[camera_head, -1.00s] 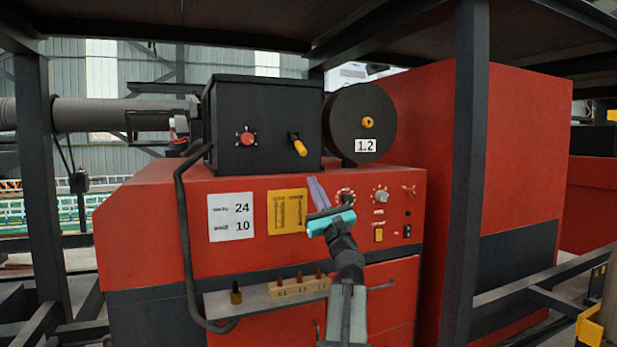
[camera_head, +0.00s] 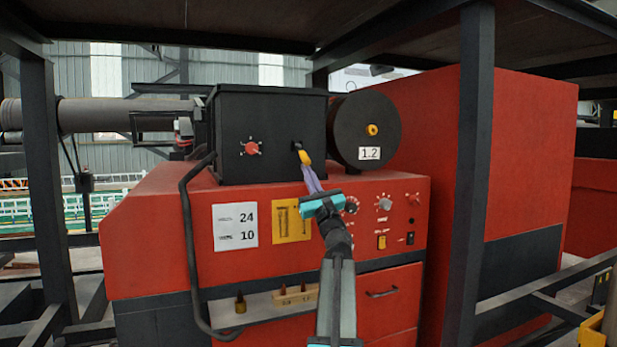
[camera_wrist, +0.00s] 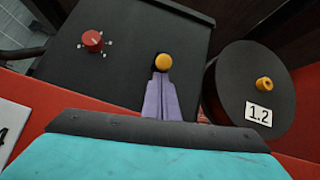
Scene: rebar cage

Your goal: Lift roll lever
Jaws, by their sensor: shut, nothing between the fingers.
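The roll lever is a short yellow-orange handle (camera_head: 305,157) on the front of the black box (camera_head: 262,130), pointing downward. In the wrist view its round yellow end (camera_wrist: 163,62) faces me. My gripper (camera_head: 308,174) has purple fingers and a teal body. The fingers are closed together with nothing between them. Their tips are right below the lever's end. It also shows in the wrist view (camera_wrist: 160,82), pointing at the lever. I cannot tell whether the tips touch it.
A red knob (camera_head: 251,148) is left of the lever. A black spool marked 1.2 (camera_head: 362,130) is close on the right. Below is the red cabinet (camera_head: 150,245) with dials and a shelf. A dark post (camera_head: 470,190) stands to the right.

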